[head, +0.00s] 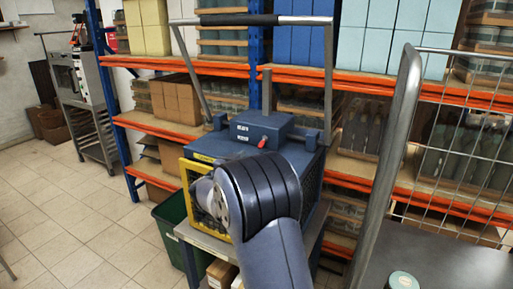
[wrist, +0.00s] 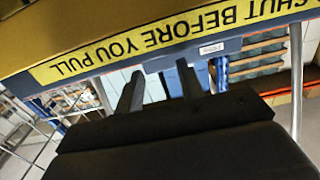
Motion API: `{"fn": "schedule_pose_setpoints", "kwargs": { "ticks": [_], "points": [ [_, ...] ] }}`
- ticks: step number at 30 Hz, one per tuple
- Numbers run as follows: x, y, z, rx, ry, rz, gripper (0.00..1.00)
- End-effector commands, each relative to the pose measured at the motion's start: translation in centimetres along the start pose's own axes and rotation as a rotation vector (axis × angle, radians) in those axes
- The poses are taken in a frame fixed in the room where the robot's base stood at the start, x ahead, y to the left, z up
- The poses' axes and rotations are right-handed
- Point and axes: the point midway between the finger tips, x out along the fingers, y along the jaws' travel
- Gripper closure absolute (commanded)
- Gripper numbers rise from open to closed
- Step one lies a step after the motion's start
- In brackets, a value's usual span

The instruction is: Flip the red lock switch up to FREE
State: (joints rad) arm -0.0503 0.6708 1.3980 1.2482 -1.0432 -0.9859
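The red lock switch (head: 263,141) is a small red lever on the front of a small blue box (head: 250,127). That box sits on top of a larger blue case (head: 300,158) with a yellow-framed front (head: 188,172). The switch is too small to tell its position. In the wrist view my gripper (wrist: 160,72) has two dark fingers set apart, with nothing between them. Above them is a yellow strip (wrist: 155,45) reading "SHUT BEFORE YOU PULL", upside down. The switch is not visible there. In the head view my arm hides the gripper and part of the case front.
The case stands on a trolley with a tall handle (head: 262,20). A green bin (head: 172,222) is at its left. Orange-beamed shelves (head: 170,65) with boxes and jars stand behind. A wire cage cart (head: 400,110) is at the right. Tiled floor (head: 70,215) is clear at left.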

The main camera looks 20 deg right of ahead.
Motion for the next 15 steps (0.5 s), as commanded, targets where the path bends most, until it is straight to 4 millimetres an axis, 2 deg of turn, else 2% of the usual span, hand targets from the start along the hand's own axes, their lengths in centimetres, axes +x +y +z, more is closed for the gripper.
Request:
{"fn": "schedule_pose_setpoints", "kwargs": {
  "ticks": [1,6,10,15],
  "points": [
    [1.1,0.1,-0.2,0.0,-0.001,0.003,0.64],
    [4.1,0.1,-0.2,0.0,0.0,0.002,0.64],
    [5.7,0.1,-0.1,0.001,-0.001,0.0,0.64],
    [6.5,0.0,0.0,0.0,0.0,-0.001,0.64]
  ]
}}
